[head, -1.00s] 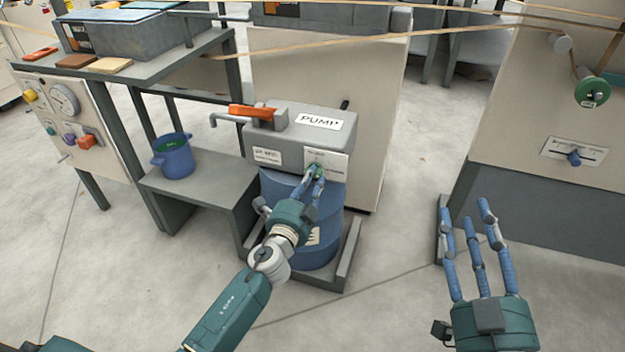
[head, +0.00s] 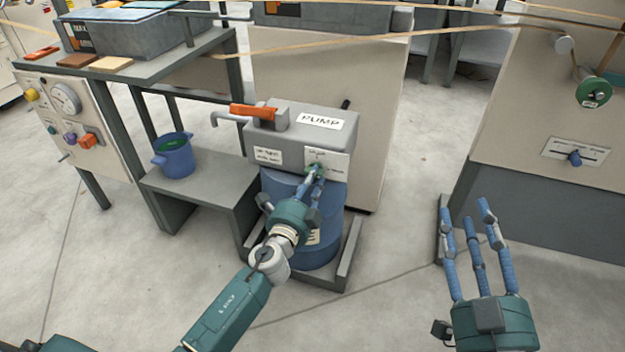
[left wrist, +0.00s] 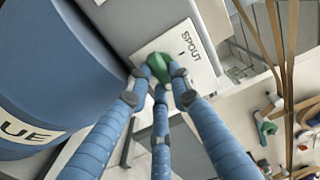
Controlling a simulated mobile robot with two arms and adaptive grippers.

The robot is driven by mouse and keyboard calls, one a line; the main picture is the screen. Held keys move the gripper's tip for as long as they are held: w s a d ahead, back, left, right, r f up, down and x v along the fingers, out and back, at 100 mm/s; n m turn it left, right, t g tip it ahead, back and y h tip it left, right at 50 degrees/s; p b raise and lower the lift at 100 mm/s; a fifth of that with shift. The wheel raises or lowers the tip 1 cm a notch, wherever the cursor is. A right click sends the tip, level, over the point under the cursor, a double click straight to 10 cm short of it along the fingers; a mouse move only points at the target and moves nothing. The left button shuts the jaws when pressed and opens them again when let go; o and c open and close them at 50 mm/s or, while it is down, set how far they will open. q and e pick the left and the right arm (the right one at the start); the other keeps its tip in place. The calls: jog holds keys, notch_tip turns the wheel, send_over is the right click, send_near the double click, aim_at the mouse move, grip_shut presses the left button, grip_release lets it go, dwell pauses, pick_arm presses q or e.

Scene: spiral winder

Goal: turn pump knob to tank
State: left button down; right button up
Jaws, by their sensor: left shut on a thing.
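The grey pump (head: 318,128) marked PUMP sits on top of a blue drum (head: 290,193). A green knob (left wrist: 159,66) sits on the white plate on the pump's front, and SPOUT can be read on that plate in the left wrist view. My left gripper (head: 316,172) is shut on the green knob, its blue fingers around it. The fingers hide part of the knob and of the plate's lettering. My right gripper (head: 475,225) is open and empty at the right, fingers spread, apart from everything.
A machine with a small blue slider (head: 574,158) stands at the right. Floor between is clear.

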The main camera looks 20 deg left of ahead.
pick_arm(q)
jog(key=c, duration=1.5)
grip_release()
jog(key=shift+c, duration=0.2)
jog(key=s, duration=1.2)
jog(key=shift+a, duration=0.2)
